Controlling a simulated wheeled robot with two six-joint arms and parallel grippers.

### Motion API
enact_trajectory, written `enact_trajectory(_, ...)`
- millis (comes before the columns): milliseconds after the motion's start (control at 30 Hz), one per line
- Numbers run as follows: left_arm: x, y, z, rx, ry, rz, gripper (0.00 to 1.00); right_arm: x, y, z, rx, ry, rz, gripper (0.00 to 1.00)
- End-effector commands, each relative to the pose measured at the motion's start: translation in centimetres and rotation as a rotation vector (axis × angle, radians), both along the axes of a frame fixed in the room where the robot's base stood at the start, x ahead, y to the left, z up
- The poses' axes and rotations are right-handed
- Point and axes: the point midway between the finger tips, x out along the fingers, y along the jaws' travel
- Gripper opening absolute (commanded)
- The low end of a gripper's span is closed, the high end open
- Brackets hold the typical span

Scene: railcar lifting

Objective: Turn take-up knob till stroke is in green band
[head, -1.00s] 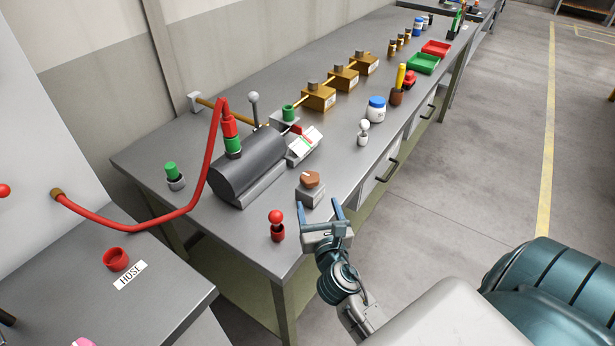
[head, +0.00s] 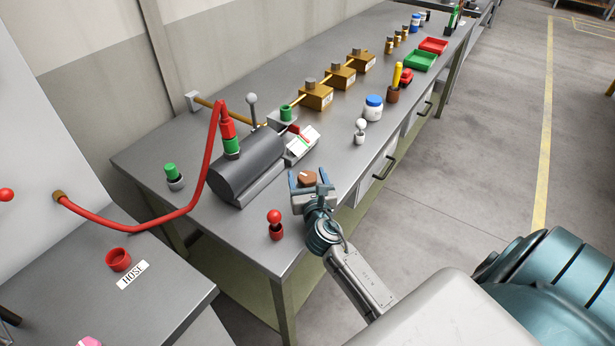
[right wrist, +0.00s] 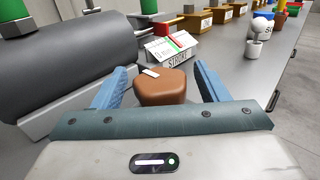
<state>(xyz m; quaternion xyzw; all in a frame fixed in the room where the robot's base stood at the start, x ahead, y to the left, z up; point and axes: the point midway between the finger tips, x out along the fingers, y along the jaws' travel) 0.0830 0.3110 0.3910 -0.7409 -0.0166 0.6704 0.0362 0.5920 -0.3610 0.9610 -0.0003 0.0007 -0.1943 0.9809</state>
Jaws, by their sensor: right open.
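The brown take-up knob (head: 306,179) is near the bench's front edge. In the right wrist view, the knob (right wrist: 160,88) has a white mark on top, toward its far left side. My right gripper (head: 308,174) is open, with one blue finger on each side of the knob. I cannot tell whether the fingers touch it. The stroke gauge (head: 301,143) is a white sloped plate behind the knob. In the right wrist view, the gauge (right wrist: 168,48) shows green and red marks and a partly hidden label; its reading is too small to tell. My left gripper is not in view.
The dark grey cylinder (head: 248,165) with a red hose (head: 188,205) stands left of the knob. A red ball-topped part (head: 275,225) stands close to my right gripper at the front. A white jar (head: 373,110) and brass blocks (head: 318,96) are farther back.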

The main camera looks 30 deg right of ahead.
Motion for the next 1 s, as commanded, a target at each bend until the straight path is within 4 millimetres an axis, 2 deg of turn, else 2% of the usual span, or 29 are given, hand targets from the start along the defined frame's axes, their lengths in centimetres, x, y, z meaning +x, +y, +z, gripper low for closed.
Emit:
enact_trajectory(100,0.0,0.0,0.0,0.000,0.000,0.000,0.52,0.0,0.0,0.0,0.000,0.000,0.000,0.67)
enact_trajectory(133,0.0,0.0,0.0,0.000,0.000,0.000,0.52,0.0,0.0,0.0,0.000,0.000,0.000,0.63)
enact_trajectory(333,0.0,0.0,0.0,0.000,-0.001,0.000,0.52,0.0,0.0,0.0,0.000,0.000,0.000,0.24)
enact_trajectory(667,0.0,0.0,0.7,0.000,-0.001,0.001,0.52,0.0,0.0,0.3,-0.003,-0.001,0.036,0.24)
enact_trajectory(1000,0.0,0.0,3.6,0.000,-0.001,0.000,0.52,0.0,-0.2,0.5,-0.007,0.001,0.253,0.24)
